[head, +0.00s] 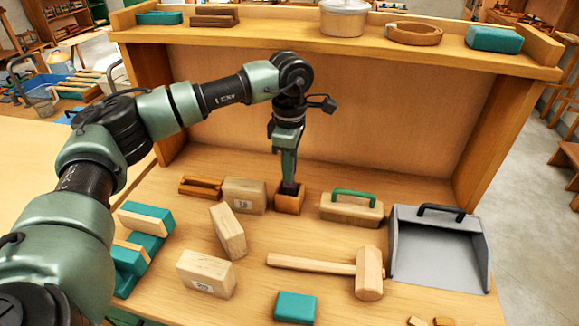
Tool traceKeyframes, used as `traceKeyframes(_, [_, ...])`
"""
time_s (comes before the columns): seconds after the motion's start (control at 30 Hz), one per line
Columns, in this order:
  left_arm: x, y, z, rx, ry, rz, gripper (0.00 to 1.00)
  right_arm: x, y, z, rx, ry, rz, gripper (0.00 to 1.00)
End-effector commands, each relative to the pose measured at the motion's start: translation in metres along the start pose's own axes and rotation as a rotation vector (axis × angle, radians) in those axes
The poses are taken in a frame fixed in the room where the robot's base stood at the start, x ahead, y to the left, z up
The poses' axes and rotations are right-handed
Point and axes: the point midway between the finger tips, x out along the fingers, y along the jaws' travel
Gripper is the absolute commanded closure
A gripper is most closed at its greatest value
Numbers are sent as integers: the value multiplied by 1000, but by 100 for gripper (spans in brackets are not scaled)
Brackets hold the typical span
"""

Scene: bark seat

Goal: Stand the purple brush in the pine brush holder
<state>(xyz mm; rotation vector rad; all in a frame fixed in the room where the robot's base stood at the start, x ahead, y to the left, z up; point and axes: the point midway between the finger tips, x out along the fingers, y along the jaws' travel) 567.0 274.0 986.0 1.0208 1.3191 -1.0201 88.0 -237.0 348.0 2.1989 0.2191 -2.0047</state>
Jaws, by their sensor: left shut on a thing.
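The pine brush holder (289,202) is a small open wooden box on the bench, near the back panel. My left gripper (289,178) points straight down right above the holder's opening. It is shut on a narrow dark thing (290,188), which I take to be the purple brush. Its lower end is at or inside the holder's mouth. The fingers hide most of it, so its colour and depth are hard to tell. My right gripper is not in view.
Wooden blocks (245,195) stand close left of the holder, and a green-handled wooden brush (351,207) is to its right. A mallet (368,273), grey dustpan (440,250) and teal block (295,307) lie nearer. A shelf (260,38) runs above.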

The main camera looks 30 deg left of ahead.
Motion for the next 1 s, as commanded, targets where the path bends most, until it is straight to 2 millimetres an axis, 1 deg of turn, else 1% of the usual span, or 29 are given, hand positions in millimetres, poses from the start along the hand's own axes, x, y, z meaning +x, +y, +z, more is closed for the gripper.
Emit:
traceKeyframes(0.47, [0,0,0,0,-1,0,100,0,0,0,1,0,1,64])
traceKeyframes(0.9, [8,0,0,0,-1,0,100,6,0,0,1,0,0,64])
traceKeyframes(0.93, [8,0,0,0,-1,0,76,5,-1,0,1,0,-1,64])
traceKeyframes(0.97, [7,0,0,0,-1,0,68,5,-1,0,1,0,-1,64])
traceKeyframes(1.0, [7,0,0,0,-1,0,56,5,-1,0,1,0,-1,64])
